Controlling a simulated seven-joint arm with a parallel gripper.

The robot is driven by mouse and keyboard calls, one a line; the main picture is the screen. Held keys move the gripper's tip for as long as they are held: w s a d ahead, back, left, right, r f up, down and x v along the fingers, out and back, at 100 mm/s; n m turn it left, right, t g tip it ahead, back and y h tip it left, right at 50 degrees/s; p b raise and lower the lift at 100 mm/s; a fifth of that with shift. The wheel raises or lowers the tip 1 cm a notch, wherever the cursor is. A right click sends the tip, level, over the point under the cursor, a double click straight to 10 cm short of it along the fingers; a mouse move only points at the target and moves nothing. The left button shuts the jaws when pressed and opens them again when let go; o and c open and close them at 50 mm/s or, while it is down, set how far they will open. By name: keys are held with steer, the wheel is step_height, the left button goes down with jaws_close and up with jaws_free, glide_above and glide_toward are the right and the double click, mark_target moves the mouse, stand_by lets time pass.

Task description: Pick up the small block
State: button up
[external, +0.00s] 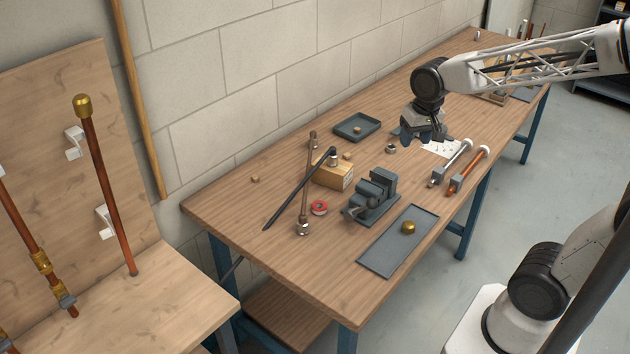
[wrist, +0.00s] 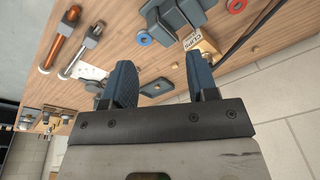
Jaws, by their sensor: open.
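A small light-brown block (external: 255,178) lies on the bare tabletop near the wall, toward the left end of the bench. Another small tan piece (external: 357,130) sits in the dark tray (external: 370,122); its exact shape is too small to tell. My gripper (external: 424,137) hangs above the bench, right of the tray, with nothing visible between its fingers. In the wrist view its two dark fingers (wrist: 162,75) are spread wide, with a dark tray (wrist: 157,88) visible between them.
A cardboard box (external: 333,176), a long dark bar (external: 290,198), a red ring (external: 319,208) and a grey vise (external: 372,197) stand mid-bench. A front tray (external: 385,255) holds a brass piece (external: 408,227).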

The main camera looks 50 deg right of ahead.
steer(key=w+d+f+m, duration=0.2)
steer(key=w+d+m, duration=0.1)
steer(key=w, duration=0.6)
steer(key=m+g, duration=0.2)
steer(key=m, duration=0.8)
glide_toward(348, 154)
steer(key=shift+s+a+f, duration=0.1)
steer(key=shift+s+f, duration=0.2)
steer(key=shift+s, duration=0.1)
steer(key=shift+w+f+m, duration=0.3)
steer(key=shift+f+m, duration=0.05)
steer(key=shift+m, duration=0.05)
steer(key=shift+f, duration=1.3)
steer(key=shift+d, duration=0.25)
steer(key=shift+d+f, duration=0.15)
steer(key=shift+f, duration=2.45)
